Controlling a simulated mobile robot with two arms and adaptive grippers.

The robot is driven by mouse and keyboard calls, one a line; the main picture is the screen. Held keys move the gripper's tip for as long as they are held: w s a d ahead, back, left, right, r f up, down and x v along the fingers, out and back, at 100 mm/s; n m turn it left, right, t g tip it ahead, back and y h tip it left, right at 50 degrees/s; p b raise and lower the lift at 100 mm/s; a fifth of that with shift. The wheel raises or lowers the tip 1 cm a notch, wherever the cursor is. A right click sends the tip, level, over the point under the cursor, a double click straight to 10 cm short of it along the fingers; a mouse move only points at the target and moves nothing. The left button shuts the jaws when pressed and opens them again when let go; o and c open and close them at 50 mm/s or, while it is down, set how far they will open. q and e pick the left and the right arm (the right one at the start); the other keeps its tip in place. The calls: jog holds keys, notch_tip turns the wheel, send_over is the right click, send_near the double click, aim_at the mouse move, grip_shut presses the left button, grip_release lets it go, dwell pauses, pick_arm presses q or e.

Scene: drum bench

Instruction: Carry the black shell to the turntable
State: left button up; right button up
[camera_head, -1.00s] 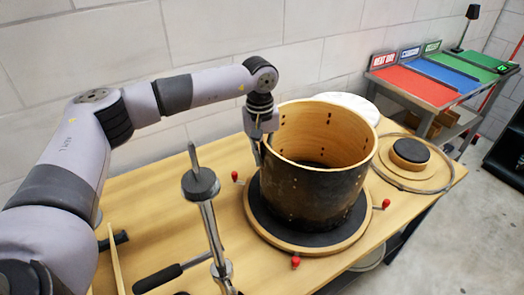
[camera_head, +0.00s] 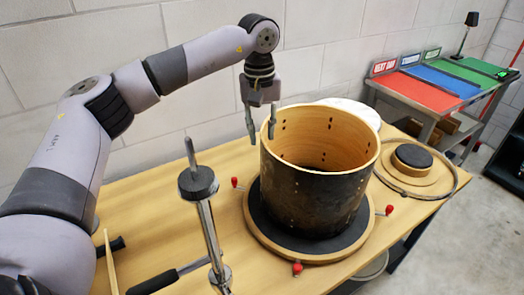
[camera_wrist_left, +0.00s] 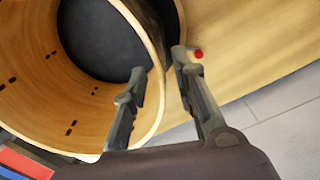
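The black shell (camera_head: 312,195) is a wide drum shell with a pale wood inside. It stands upright on the round turntable (camera_head: 262,230), which has a dark top, a wooden rim and red knobs. My left gripper (camera_head: 260,136) is open and empty at the shell's left rim, its fingers apart and pointing down. In the left wrist view, the shell's rim (camera_wrist_left: 150,45) passes near the gap between the open fingers (camera_wrist_left: 158,75); I cannot tell whether they touch it. My right gripper is not in view.
A metal post with a black disc (camera_head: 198,182) stands front left of the turntable. A hoop (camera_head: 440,188) and a small round black-topped block (camera_head: 412,157) lie at the right end of the bench. Coloured mats (camera_head: 420,90) cover a side table behind.

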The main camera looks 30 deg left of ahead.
pick_arm(q)
jog(key=shift+r, duration=1.7)
